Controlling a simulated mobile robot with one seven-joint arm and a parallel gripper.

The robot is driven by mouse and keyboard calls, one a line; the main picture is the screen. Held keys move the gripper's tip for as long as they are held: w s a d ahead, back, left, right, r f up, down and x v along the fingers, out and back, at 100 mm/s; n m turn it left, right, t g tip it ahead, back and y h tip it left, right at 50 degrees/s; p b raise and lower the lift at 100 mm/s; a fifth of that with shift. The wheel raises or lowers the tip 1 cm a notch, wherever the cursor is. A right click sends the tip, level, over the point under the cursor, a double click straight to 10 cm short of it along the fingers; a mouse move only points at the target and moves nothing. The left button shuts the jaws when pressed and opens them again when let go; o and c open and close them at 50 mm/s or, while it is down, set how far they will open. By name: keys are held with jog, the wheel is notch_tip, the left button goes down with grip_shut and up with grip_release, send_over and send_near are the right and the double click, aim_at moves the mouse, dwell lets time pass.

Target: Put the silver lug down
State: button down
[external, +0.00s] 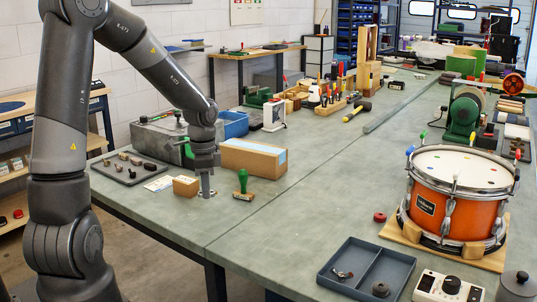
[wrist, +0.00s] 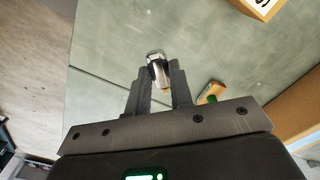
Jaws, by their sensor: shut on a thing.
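My gripper (external: 206,176) points down over the front left part of the bench (external: 300,185). In the wrist view my gripper (wrist: 159,84) has its two fingers closed on the silver lug (wrist: 157,66), a short shiny metal piece whose end sticks out past the fingertips. In the external view the lug (external: 206,191) is a small bit below the fingers, upright and at or just above the bench top. I cannot tell whether it touches.
A small cardboard box (external: 186,186) is close left of my gripper, a green-handled stamp (external: 243,186) close right, and a long box (external: 254,157) behind. A dark mat (external: 130,172) holds several small parts.

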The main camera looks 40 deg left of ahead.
aim_at(206, 211)
jog(key=shift+w+a+f, duration=0.3)
jog(key=shift+a+f, duration=0.1)
jog(key=shift+a, duration=0.25)
jog(key=shift+f, duration=2)
jog(key=c, duration=1.3)
grip_release()
jog(key=shift+f, duration=0.15)
